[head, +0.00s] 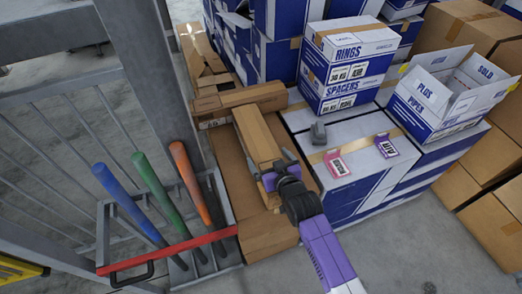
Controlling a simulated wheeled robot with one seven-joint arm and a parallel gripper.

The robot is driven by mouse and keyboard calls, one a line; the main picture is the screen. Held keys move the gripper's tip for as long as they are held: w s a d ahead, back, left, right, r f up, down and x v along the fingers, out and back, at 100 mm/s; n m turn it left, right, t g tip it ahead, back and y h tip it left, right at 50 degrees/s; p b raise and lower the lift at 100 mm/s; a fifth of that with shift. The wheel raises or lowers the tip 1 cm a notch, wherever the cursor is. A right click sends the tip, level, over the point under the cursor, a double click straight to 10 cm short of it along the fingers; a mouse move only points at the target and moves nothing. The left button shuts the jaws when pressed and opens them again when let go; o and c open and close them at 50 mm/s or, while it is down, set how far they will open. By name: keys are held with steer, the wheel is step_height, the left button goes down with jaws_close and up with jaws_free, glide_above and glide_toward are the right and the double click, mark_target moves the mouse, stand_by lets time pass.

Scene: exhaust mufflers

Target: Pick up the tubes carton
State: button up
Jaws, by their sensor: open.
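A long, narrow brown carton (257,135) lies on a larger brown box, pointing away from me. No readable "tubes" label shows on it, so I cannot tell for certain that it is the tubes carton.
Blue-and-white boxes stand right, with RINGS (350,45) and SPACERS (345,88) cartons stacked on them. An open white-and-blue box (450,95) is farther right. A metal rack (230,240) with blue, green and orange bats stands left. Grey floor is clear at lower right.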

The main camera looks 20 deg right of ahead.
steer(key=shift+x, duration=0.95)
steer(key=c, duration=1.6)
steer(key=shift+w+r, duration=0.1)
steer(key=shift+r, duration=0.1)
steer(key=shift+c, duration=1)
steer(key=shift+r, duration=0.1)
